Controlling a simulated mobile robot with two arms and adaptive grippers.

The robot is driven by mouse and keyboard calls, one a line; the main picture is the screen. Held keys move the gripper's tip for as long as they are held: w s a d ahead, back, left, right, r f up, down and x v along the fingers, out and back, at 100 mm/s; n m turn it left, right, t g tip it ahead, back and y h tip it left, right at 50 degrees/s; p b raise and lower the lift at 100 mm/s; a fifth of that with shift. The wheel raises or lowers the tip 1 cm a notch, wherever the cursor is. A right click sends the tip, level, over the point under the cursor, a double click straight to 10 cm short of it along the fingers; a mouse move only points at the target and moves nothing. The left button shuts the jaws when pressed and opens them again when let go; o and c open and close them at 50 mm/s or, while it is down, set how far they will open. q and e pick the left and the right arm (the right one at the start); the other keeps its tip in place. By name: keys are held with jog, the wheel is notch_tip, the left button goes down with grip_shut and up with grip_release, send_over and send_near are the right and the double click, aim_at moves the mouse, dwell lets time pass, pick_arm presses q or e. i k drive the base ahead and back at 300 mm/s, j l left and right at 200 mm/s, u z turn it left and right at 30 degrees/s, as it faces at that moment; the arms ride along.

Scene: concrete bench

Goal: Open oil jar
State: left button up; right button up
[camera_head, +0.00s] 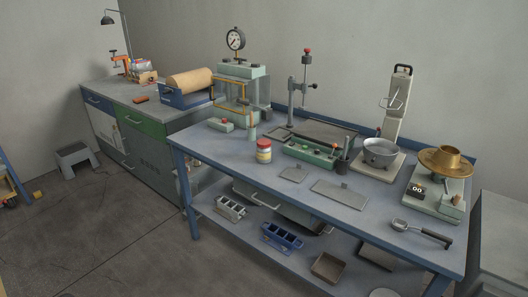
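A small jar (264,151) with a red lid and a pale label over yellowish contents stands upright on the blue bench, left of the middle of its top. It is the only lidded jar I can make out, and its lid appears to be on. I cannot read its label. Neither of my grippers shows in the head view.
The blue bench (232,151) has free room at its front left. A green device (310,152), a grey bowl (380,152) and a brass pan (445,161) stand on it. A scoop (420,232) lies near the front right. A lower shelf holds moulds (283,237).

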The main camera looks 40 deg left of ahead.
aim_at(263, 155)
jog(key=i+j+z, duration=0.15)
jog(key=j, duration=0.9)
jog(key=j+z, duration=0.2)
jog(key=j, duration=0.85)
